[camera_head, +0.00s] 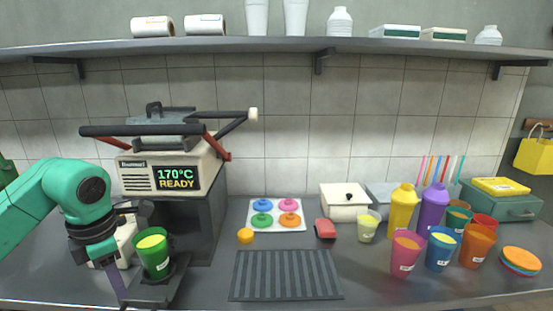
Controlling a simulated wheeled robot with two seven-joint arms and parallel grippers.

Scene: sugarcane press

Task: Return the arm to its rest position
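My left arm, green with a black wrist, comes in from the left. Its black gripper (160,277) is low beside a green cup (153,259) at the front left of the counter. The cup is upright and filled with something yellow. Dark gripper parts lie close around the cup's lower part; whether they touch it or stand apart I cannot tell. My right gripper is not in view.
Behind the arm stands a press (180,172) reading "170°C READY", with long dark handles. A ribbed dark mat (286,275) lies at front centre. A lid tray (277,226), a red block (325,229) and several coloured cups (407,254) stand rightward. A shelf (280,47) runs above.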

